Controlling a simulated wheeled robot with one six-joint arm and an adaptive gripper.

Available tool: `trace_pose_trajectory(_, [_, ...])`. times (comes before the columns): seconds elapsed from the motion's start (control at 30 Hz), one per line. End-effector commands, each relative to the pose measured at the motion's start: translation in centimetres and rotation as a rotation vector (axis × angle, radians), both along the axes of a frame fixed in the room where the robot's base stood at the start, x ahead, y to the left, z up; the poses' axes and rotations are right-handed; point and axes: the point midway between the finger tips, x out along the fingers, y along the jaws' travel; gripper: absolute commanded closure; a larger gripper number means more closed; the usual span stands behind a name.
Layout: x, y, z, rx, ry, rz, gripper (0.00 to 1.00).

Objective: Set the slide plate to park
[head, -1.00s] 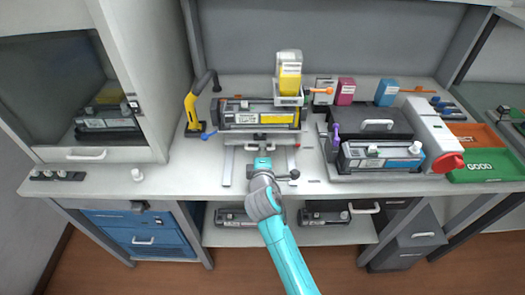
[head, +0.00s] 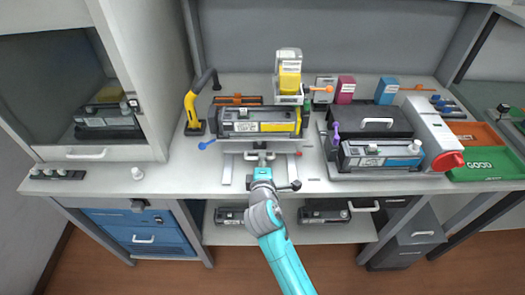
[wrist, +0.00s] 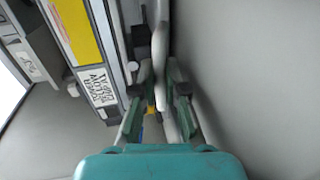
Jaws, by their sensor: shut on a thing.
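The slide plate (head: 235,147) is a pale plate on two rails that run toward the bench's front edge. A black toner cartridge (head: 230,126) with a yellow and white label lies on it. My gripper (head: 262,168) is in front of the plate, shut on the plate's grey handle. In the wrist view, my gripper's fingers (wrist: 160,88) stand on both sides of the handle bar (wrist: 160,45). The cartridge (wrist: 75,30) is to the left of them there. The park mark cannot be made out.
A yellow-handled tool (head: 194,108) stands left of the plate. A yellow toner bottle (head: 289,75) sits in a holder behind its right end. Another cartridge (head: 375,157) lies on a stand to the right. Free bench top (head: 190,175) lies front left.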

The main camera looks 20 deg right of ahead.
Motion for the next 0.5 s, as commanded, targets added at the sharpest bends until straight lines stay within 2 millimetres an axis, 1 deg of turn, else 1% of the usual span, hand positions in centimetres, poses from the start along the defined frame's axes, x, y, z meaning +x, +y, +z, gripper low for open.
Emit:
trace_pose_trajectory(0.03, [-1.3, 0.5, -0.2, 0.0, 0.003, 0.004, 1.0])
trace_pose_trajectory(0.3, [-6.9, 2.5, -0.2, 0.001, 0.005, 0.005, 1.0])
trace_pose_trajectory(0.4, [-8.4, 2.9, -0.2, 0.001, 0.004, 0.005, 1.0])
trace_pose_trajectory(0.5, [-9.2, 3.1, -0.2, 0.0, 0.003, 0.003, 1.0])
